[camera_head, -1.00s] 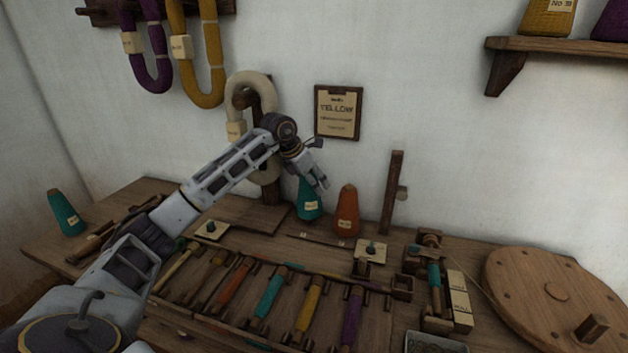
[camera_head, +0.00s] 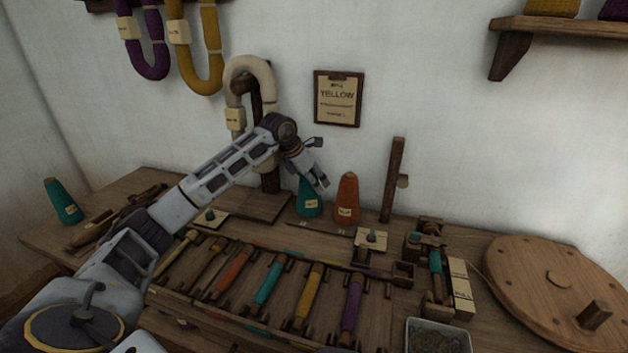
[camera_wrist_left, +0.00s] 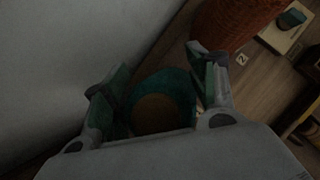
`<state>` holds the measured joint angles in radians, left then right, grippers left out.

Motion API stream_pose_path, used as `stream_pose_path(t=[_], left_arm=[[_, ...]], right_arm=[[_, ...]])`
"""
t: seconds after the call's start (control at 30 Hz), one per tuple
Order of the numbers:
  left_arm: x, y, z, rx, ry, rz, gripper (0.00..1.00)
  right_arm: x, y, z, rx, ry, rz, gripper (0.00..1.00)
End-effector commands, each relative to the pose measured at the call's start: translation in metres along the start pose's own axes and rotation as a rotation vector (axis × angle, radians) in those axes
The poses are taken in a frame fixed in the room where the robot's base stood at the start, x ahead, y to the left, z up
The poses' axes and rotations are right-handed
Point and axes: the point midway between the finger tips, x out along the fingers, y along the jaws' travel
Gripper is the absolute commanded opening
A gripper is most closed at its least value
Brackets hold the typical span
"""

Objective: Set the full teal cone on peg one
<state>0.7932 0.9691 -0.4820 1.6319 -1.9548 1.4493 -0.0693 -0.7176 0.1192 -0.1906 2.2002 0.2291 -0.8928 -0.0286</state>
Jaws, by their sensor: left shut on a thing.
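My left gripper (camera_head: 319,168) is shut on the top of a teal cone (camera_head: 308,200) near the back wall. The cone stands upright beside an orange cone (camera_head: 347,200), just to its left. In the left wrist view the teal cone (camera_wrist_left: 160,88) sits between both fingers (camera_wrist_left: 160,95), with a brown round face showing. A number strip (camera_head: 320,229) runs in front of the cones; a "2" (camera_wrist_left: 242,60) shows by the orange cone. Peg one itself is hidden, and I cannot tell whether the cone's base is fully seated. Another teal cone (camera_head: 63,203) stands at the table's far left.
A rack of colored bobbins (camera_head: 268,284) lies in front. An upright wooden post (camera_head: 393,180) stands right of the orange cone. A cream skein (camera_head: 249,75) hangs behind my arm. A big wooden wheel (camera_head: 545,255) lies right.

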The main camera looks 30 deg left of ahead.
Motion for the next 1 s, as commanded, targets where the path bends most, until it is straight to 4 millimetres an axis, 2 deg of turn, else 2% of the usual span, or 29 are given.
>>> stream_pose_path(t=[0.23, 0.27, 0.43, 0.67, 0.7, 0.8, 1.0], left_arm=[[-0.0006, 0.0001, 0.0004, 0.0, -0.001, 0.0, 0.13], [-0.0006, 0.0001, 0.0004, 0.0, -0.001, 0.0, 0.6], [-0.0005, 0.0001, 0.0003, 0.0, -0.001, 0.0, 0.82], [-0.0002, 0.0, 0.0001, 0.0, 0.0, 0.0, 0.83], [0.0003, -0.0001, -0.0003, 0.0, 0.001, 0.0, 0.84], [0.0003, -0.0001, -0.0003, 0.0, 0.001, 0.0, 0.97], [0.0001, 0.0, -0.0001, 0.0, 0.001, 0.0, 0.97]], right_arm=[[-0.0018, -0.0011, -0.0029, 0.001, 0.005, -0.001, 0.6], [-0.002, -0.0013, -0.0033, 0.001, 0.006, -0.001, 0.6], [-0.0026, -0.002, -0.0045, 0.003, 0.008, -0.002, 0.6], [-0.0026, -0.0021, -0.0045, 0.003, 0.008, -0.002, 0.6], [-0.0026, -0.0021, -0.0045, 0.003, 0.008, -0.002, 0.6], [-0.0025, -0.002, -0.0044, 0.003, 0.007, -0.002, 0.6], [-0.0024, -0.0015, -0.0037, 0.001, 0.006, -0.001, 0.6]])
